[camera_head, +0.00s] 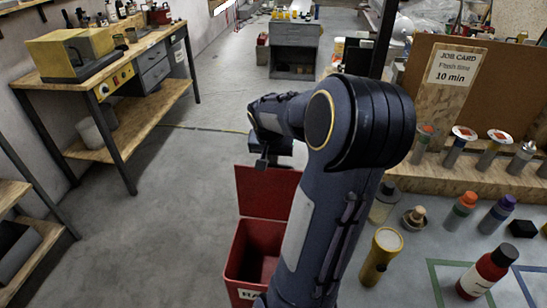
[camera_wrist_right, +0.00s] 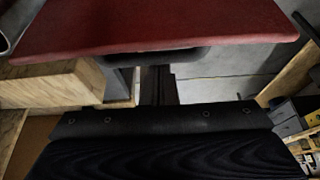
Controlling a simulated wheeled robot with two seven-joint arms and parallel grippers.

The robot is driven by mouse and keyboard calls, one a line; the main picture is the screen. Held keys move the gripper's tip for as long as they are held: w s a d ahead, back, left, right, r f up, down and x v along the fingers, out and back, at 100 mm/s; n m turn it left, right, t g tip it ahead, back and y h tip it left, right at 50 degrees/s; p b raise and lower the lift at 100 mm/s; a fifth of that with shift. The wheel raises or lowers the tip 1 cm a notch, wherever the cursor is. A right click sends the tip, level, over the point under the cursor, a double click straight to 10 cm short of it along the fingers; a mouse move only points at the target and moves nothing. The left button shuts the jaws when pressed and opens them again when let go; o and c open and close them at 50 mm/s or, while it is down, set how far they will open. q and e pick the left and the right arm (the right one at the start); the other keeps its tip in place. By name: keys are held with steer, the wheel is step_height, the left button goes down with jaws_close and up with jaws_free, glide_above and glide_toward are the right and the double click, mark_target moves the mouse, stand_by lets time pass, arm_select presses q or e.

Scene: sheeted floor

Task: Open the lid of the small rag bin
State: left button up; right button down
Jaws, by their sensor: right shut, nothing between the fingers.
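The small red rag bin (camera_head: 236,268) stands on the floor at lower centre in the head view. Its lid (camera_head: 265,190) is raised, standing up at the back, and the dark inside shows. My right arm crosses in front and hides the bin's right side. My right gripper (camera_head: 264,163) is at the lid's top edge, shut with nothing in it. In the right wrist view the red lid (camera_wrist_right: 150,28) spans the top, close to the dark fingers (camera_wrist_right: 158,85); I cannot tell whether they touch it. My left gripper is not in view.
A workbench (camera_head: 160,50) with a yellow machine stands at the left. The grey floor (camera_head: 150,240) left of the bin is clear.

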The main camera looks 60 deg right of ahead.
steer(key=shift+r, duration=0.1)
steer(key=v, duration=0.7)
steer(key=shift+a+r, duration=0.2)
steer(key=shift+r, duration=0.1)
steer(key=s+a+f+n+t+y, duration=0.2)
steer(key=a+n, duration=0.4)
steer(key=a, duration=1)
steer(key=s+a+f+n+t+y, duration=0.2)
steer(key=s+a+f+n+y, duration=0.1)
steer(key=a, duration=1.3)
steer(key=s+n+y, duration=0.1)
steer(key=n+y, duration=0.1)
steer(key=n, duration=0.1)
steer(key=shift+a+y, duration=0.35)
steer(key=shift+y, duration=0.05)
steer(key=shift+s+f, duration=0.1)
